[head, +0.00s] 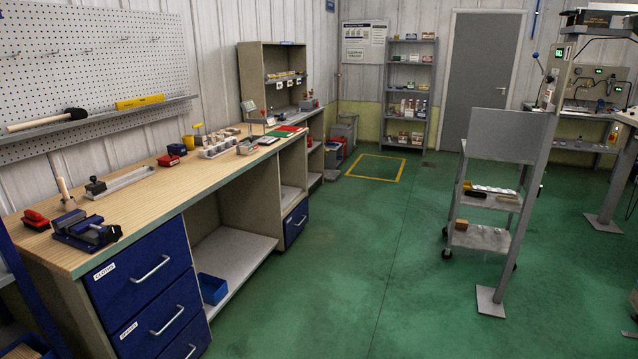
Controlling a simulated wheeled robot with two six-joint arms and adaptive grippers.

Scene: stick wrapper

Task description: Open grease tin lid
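I cannot make out a grease tin or its lid for certain in the head view. Neither of my grippers shows in this view.
A blue vise (85,232) sits at the bench's near end, above blue drawers (150,280). A grey shelf rack (408,95) stands at the back beside a grey door (480,80). A trolley (490,195) stands at right. The green floor (340,250) between is clear.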

